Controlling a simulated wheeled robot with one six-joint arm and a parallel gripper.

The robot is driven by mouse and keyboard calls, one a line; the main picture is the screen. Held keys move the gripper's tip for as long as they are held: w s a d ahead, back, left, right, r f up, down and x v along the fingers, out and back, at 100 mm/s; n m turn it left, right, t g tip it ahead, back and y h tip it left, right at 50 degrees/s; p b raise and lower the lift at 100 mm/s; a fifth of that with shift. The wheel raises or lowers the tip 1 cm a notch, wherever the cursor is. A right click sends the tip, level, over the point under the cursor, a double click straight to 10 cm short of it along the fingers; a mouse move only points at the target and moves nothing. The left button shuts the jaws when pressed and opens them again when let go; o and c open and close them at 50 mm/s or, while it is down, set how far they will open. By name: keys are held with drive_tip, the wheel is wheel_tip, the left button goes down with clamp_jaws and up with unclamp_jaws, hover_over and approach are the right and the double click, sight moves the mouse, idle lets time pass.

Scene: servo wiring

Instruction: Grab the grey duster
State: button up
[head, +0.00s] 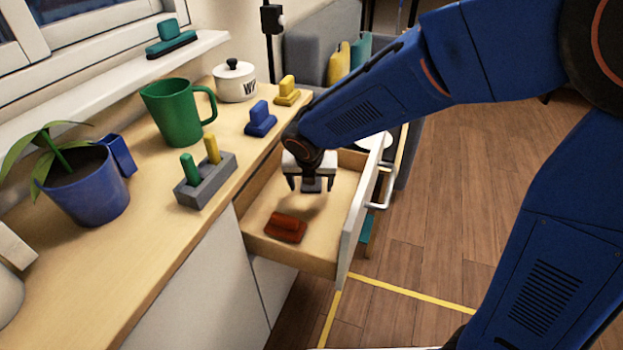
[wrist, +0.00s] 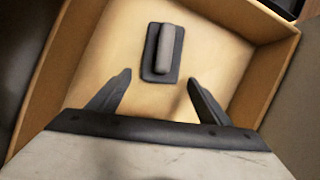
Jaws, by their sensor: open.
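The grey duster (wrist: 162,55) lies flat on the floor of the open drawer (wrist: 217,55), a dark grey base with a lighter rounded grip on top. In the head view only a bit of the grey duster (head: 312,185) shows between the fingers of my gripper (head: 311,186). My gripper is over the drawer and pointing down. In the wrist view my gripper (wrist: 157,85) is open and empty, with the duster ahead of its fingertips and apart from them.
A red duster (head: 286,227) lies nearer in the same drawer. The drawer's walls and white front (head: 358,220) surround my gripper. On the counter stand a blue duster (head: 260,119), a yellow duster (head: 287,91), a grey block holder (head: 205,181), a green mug (head: 172,110) and a potted plant (head: 86,190).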

drive_tip(key=shift+w+d, duration=0.15)
drive_tip(key=shift+w, duration=2.55)
drive_tip(key=shift+w+f, duration=0.35)
drive_tip(key=shift+f, duration=0.2)
drive_tip(key=c, duration=1.2)
